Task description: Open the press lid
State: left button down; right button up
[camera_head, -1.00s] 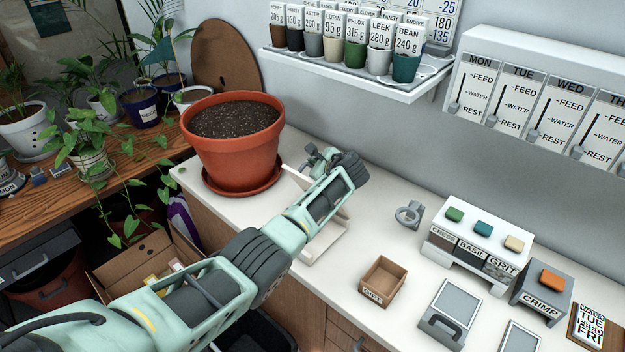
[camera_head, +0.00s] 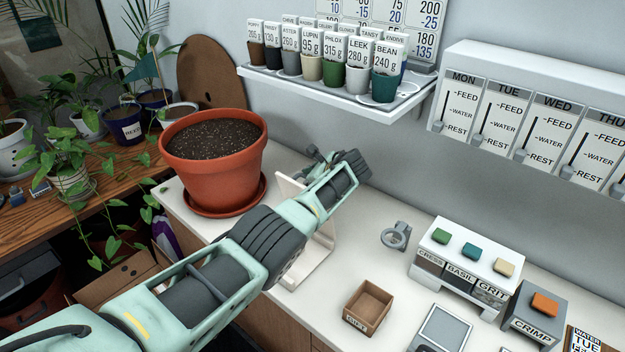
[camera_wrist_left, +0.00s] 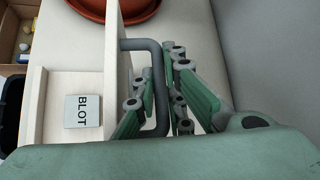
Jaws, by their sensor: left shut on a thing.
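The press is white, and its lid (camera_head: 287,190) stands up steeply from the base on the counter, partly hidden behind my left arm. In the left wrist view the lid (camera_wrist_left: 112,40) shows nearly edge-on, with a dark grey bar handle (camera_wrist_left: 140,44) on its right side. My left gripper (camera_head: 322,160) is shut on this handle, its fingers on both sides of the bar. My right gripper is not in view.
A big terracotta pot (camera_head: 214,160) on a saucer stands close to the left of the press. A seed shelf (camera_head: 330,92) hangs on the wall above. A small box (camera_head: 368,308), a grey ring (camera_head: 396,236) and a button stand (camera_head: 455,270) are to the right.

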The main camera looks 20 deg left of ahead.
pick_arm(q)
jog(key=shift+w+d, duration=0.15)
jog(key=shift+w, duration=0.2)
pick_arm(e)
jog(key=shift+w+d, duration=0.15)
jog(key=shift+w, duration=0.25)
pick_arm(q)
jog(key=c, duration=1.8)
grip_release()
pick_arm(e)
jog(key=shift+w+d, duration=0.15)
pick_arm(q)
jog(key=v, duration=1.2)
jog(key=shift+s+f, duration=0.1)
